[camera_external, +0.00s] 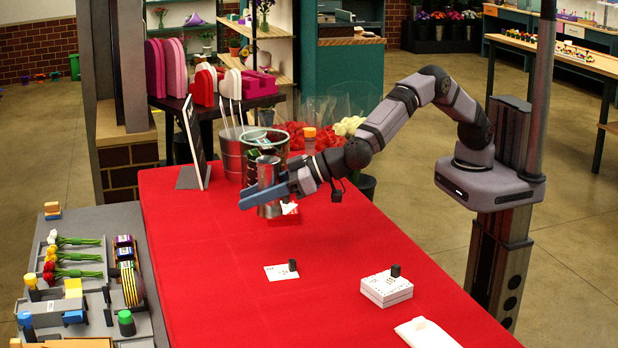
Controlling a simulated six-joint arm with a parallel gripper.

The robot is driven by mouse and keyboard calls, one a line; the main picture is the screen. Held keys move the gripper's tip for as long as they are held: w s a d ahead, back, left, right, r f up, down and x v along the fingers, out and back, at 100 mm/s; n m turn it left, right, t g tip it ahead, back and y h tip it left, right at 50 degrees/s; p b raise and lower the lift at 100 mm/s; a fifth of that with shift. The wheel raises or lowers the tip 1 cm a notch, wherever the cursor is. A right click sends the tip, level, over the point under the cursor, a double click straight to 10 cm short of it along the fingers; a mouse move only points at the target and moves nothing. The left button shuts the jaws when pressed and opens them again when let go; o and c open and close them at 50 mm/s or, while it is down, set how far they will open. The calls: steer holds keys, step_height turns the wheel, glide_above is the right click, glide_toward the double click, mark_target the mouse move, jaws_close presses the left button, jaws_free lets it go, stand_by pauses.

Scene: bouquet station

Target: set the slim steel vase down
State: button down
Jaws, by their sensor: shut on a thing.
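The slim steel vase (268,181) is a narrow shiny metal cylinder, seen upright near the far part of the red-covered table (205,265). My gripper (270,190) is shut around the vase, its blue-grey fingers across the middle of it. The vase's lower end shows below the fingers. I cannot tell from this view whether its base touches the cloth or is a little above it. A small white paper (290,209) shows just right of the vase's lower end, partly hidden.
A card with a black block (282,272), a stack of white cards (386,289) and a white cloth (427,334) lie nearer. A grey flower tray (93,275) is at left. The table's middle-left is clear.

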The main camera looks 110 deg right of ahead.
steer(key=s+a+r+n+y+b, duration=0.2)
steer(key=s+a+r, duration=0.3)
steer(key=a, duration=0.6)
steer(key=s+a+r+n+y+b, duration=0.2)
steer(key=s+a+y, duration=0.1)
steer(key=s+a, duration=0.65)
steer(key=s+a+f+b, duration=0.1)
steer(key=s, duration=0.3)
steer(key=s+d+f+m+h, duration=0.2)
steer(key=d+f+m+h, duration=0.1)
steer(key=d, duration=0.4)
steer(key=s+d+f+m+h, duration=0.2)
steer(key=s+d+h, duration=0.1)
steer(key=d, duration=0.3)
steer(key=shift+d+f, duration=0.15)
steer(key=shift+f, duration=5.05)
steer(key=c, duration=1.2)
jaws_free()
steer(key=shift+f, duration=0.2)
steer(key=shift+r, duration=0.1)
